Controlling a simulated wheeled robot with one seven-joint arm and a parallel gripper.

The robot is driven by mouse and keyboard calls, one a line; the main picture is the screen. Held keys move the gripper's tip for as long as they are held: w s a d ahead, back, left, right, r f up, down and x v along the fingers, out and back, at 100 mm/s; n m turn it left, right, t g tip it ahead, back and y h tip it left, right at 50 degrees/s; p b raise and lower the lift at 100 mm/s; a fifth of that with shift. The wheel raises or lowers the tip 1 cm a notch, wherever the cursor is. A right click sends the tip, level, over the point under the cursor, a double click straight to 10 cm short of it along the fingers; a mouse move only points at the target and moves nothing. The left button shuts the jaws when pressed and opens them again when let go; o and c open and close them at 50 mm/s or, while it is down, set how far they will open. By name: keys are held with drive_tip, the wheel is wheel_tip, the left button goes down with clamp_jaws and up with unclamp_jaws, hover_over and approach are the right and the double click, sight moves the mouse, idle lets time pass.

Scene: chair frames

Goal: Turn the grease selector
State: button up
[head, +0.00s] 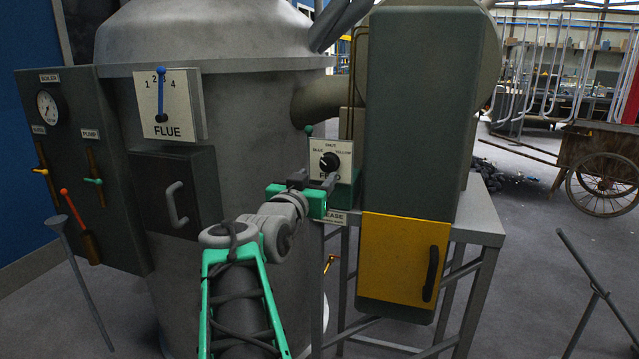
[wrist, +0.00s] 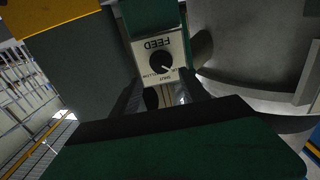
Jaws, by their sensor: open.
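The grease selector is a round black knob (head: 329,161) on a white plate marked BLUE, SHUT, YELLOW and FEED. A partly hidden GREASE label (head: 334,218) is below it. The knob's pale mark seems to point to the BLUE side. In the wrist view the knob (wrist: 161,62) shows upside down, beyond the fingers. My gripper (head: 317,181) is open and empty, just in front of and below the knob, covering the lower left of the plate. The fingers also show in the wrist view (wrist: 160,95); I see no contact with the knob.
A curved pipe (head: 318,102) runs above the plate.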

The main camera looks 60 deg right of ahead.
sight(327, 166)
drive_tip(key=d+p, duration=0.2)
drive_tip(key=w+d+p, duration=0.1)
drive_tip(key=d, duration=0.2)
drive_tip(key=d+p, duration=0.2)
drive_tip(key=d, duration=0.1)
drive_tip(key=shift+w+d+r+p, duration=0.1)
drive_tip(key=shift+w+p, duration=0.1)
drive_tip(key=shift+p, duration=0.15)
drive_tip(key=shift+c, duration=1.7)
drive_tip(key=c, duration=0.4)
drive_tip(key=m, duration=0.5)
drive_tip(key=shift+m, duration=0.4)
drive_tip(key=m, duration=0.8)
drive_tip(key=shift+m, duration=0.4)
drive_tip(key=m, duration=0.4)
drive_tip(key=shift+m, duration=0.3)
drive_tip(key=o, duration=0.5)
drive_tip(key=shift+m, duration=0.3)
drive_tip(key=o, duration=0.5)
